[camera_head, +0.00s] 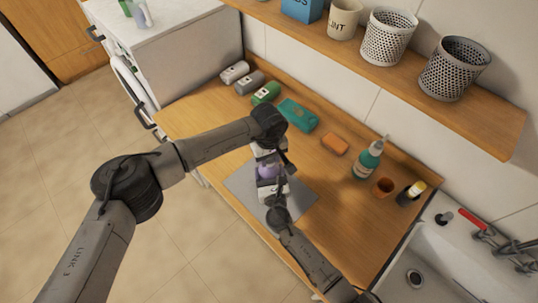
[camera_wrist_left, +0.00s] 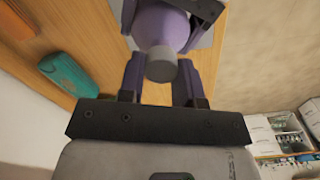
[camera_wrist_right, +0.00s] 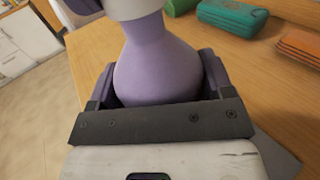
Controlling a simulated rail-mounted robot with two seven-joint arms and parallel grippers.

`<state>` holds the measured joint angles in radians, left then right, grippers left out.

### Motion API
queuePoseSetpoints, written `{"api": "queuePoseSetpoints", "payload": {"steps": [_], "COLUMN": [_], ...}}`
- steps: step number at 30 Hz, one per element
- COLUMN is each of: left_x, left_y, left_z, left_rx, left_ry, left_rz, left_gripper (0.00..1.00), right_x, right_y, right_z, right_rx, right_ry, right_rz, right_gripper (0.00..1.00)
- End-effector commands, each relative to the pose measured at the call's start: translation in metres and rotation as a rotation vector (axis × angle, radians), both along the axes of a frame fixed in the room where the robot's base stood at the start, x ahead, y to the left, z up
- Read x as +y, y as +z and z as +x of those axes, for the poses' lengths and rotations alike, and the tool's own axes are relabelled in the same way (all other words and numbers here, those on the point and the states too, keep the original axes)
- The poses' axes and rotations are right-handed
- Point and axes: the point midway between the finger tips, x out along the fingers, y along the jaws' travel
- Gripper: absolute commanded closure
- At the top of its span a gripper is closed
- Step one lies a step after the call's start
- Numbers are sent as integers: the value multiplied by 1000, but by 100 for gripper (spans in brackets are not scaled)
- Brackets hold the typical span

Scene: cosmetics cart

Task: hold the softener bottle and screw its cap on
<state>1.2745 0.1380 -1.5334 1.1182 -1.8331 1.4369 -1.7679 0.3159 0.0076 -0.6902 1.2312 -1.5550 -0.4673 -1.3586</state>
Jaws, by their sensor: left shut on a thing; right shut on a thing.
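The softener bottle (camera_head: 266,172) is purple and stands upright over the grey mat (camera_head: 241,183) on the wooden counter. Its body widens below a narrower neck in the right wrist view (camera_wrist_right: 155,60). My right gripper (camera_head: 272,188) is shut on the bottle's body, one finger on each side. The pale grey cap (camera_wrist_left: 161,65) is at the top of the bottle, between the fingers of my left gripper (camera_wrist_left: 160,78). The cap also shows at the neck in the right wrist view (camera_wrist_right: 132,8). I cannot tell how far it is threaded.
A teal case (camera_head: 298,114), an orange block (camera_head: 334,144) and a green pump bottle (camera_head: 367,163) stand behind and right. A brown cup (camera_head: 383,187) is near the sink (camera_head: 440,250). A shelf with baskets (camera_head: 388,38) overhangs the back.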

Motion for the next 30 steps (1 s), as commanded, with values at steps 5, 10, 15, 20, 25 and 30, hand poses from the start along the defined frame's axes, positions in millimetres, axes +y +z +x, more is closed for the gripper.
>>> {"api": "queuePoseSetpoints", "payload": {"steps": [5,10,15,20,25,30], "left_x": [0,0,0,0,0,0], "left_y": [0,0,-1,-4,-7,-11], "left_z": [0,0,0,0,0,0], "left_rx": [0,0,0,0,0,0], "left_ry": [0,0,0,1,1,0], "left_rz": [0,0,0,0,0,0], "left_gripper": [90,90,90,90,90,90], "right_x": [0,0,0,0,0,0], "right_y": [0,0,0,0,0,0], "right_z": [0,0,0,0,0,0], "right_rx": [0,0,0,0,0,0], "right_ry": [0,0,0,0,0,0], "right_rz": [0,0,0,0,0,0], "right_gripper": [69,69,69,69,69,69]}}
